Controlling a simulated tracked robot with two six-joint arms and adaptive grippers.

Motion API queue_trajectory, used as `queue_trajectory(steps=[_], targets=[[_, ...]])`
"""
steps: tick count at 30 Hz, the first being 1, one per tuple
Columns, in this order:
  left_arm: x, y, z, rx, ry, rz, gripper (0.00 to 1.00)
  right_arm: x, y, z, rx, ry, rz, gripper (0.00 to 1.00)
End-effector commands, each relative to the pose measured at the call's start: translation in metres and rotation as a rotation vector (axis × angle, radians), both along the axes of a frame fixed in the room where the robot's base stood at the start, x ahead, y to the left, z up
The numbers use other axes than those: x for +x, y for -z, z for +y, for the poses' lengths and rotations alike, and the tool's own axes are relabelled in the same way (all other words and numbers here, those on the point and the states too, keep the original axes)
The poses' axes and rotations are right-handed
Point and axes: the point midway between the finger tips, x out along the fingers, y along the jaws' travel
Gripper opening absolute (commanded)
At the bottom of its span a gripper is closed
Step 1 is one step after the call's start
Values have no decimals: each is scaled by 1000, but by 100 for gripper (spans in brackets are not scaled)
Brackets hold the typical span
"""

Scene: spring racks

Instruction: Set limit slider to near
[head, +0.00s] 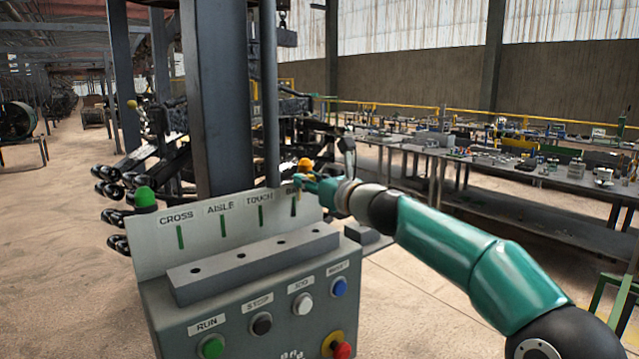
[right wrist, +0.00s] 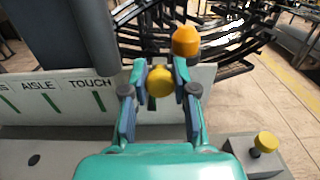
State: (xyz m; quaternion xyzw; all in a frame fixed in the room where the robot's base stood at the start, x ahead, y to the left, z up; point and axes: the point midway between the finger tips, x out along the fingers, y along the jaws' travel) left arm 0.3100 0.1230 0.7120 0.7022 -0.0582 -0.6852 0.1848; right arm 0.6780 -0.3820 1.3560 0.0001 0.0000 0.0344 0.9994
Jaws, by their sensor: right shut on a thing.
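My right gripper (head: 314,184) is at the right end of the upright label plate (head: 155,252) on the grey control console. In the right wrist view my right gripper (right wrist: 160,84) is shut on a yellow knob (right wrist: 160,80), with a finger on each side. The plate reads CROSS, AISLE and TOUCH above green marks; the fourth label is mostly hidden by the gripper. What is under the knob is hidden. I can read neither "limit" nor "near" anywhere. A second yellow knob (right wrist: 266,141) stands on a grey box to the right, apart from the gripper. My left gripper is not in view.
A grey bar with several holes (head: 255,262) lies before the plate. Below are RUN (head: 212,346), a black button (head: 262,323), white (head: 303,304) and blue (head: 339,287) buttons. A green lamp (head: 145,197) and orange lamp (right wrist: 186,40) flank the plate. A dark post (head: 268,90) stands close behind.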

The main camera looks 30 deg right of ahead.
Motion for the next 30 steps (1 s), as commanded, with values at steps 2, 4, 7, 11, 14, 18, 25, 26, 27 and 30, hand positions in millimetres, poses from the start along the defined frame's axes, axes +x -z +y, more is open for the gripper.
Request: queue_trajectory(steps=[2, 4, 7, 11, 14, 18, 25, 26, 27, 30], targets=[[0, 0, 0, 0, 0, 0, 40, 1, 1, 5, 0, -13, 2, 0], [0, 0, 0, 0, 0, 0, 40, 1, 1, 6, 1, -15, 2, 0], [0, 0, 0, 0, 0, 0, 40, 1, 1, 6, 1, -16, 3, 29], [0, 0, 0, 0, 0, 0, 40, 1, 1, 6, 1, -16, 3, 50], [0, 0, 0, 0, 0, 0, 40, 0, 1, 5, 0, -14, 2, 52], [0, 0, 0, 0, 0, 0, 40, 0, 1, 4, 0, -12, 2, 52], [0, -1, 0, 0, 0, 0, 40, -9, 0, 3, 0, -11, 1, 52], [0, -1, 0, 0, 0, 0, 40, -12, 0, 2, 1, -11, 1, 52], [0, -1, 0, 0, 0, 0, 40, -17, 0, 2, 0, -11, 1, 52], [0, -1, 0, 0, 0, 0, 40, -33, 0, 0, 0, -9, 1, 52]])
